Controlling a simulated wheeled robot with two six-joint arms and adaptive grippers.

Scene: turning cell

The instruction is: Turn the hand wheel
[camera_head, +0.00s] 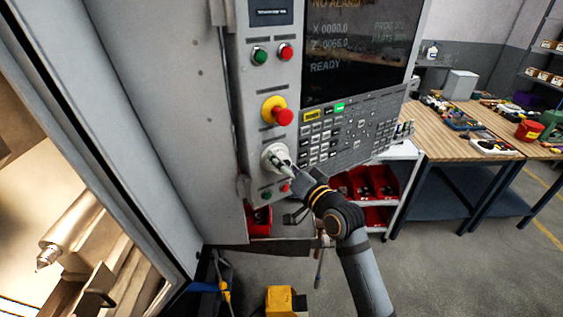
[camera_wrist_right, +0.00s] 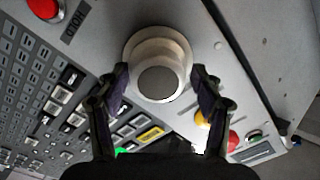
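The hand wheel (camera_head: 269,153) is a pale round knob low on the machine's control panel, below the red emergency stop button. In the right wrist view the hand wheel (camera_wrist_right: 158,82) stands centred, its round end facing the camera. My right gripper (camera_head: 279,161) is at the wheel, partly covering it in the head view. In the right wrist view the right gripper (camera_wrist_right: 160,72) has its fingers spread, one on each side of the knob. Small gaps seem to remain; contact is not clear. My left gripper is not in view.
The red emergency stop (camera_head: 283,117) sits above the wheel. Green and red buttons sit just below it. The keypad (camera_head: 345,135) lies to the right under the screen (camera_head: 360,45). A wooden workbench (camera_head: 447,147) stands further right. The lathe opening is at left.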

